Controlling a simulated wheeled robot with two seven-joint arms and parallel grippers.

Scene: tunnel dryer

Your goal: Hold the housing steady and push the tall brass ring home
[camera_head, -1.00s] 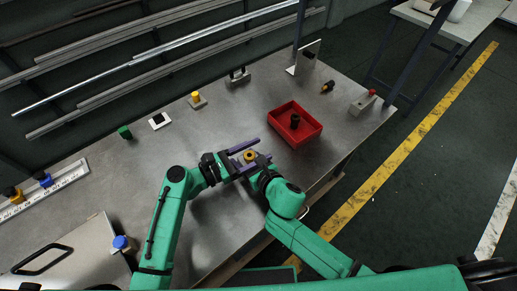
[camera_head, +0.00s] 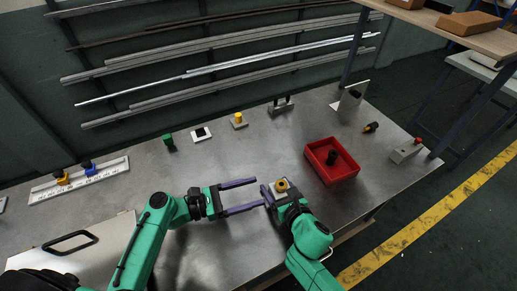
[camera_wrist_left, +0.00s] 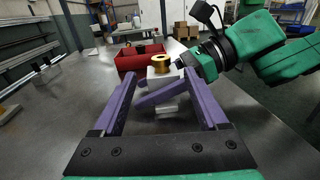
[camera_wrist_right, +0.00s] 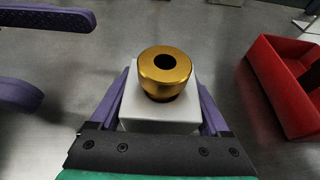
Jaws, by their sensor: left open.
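The housing (camera_wrist_right: 160,112) is a pale block on the bench, with the brass ring (camera_wrist_right: 165,72) on its top. A dark gap shows under the ring's front edge. The ring also shows in the head view (camera_head: 281,185) and the left wrist view (camera_wrist_left: 160,63). My right gripper (camera_wrist_right: 162,95) has a finger against each side of the housing and appears shut on it. My left gripper (camera_head: 260,192) is open and empty, left of the ring and apart from it. Its fingers also show at the left of the right wrist view.
A red bin (camera_head: 331,161) with a dark part inside stands just right of the housing. Along the back stand a green piece (camera_head: 169,142), a white plate (camera_head: 201,134), a yellow-topped block (camera_head: 238,120) and a bracket (camera_head: 281,106).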

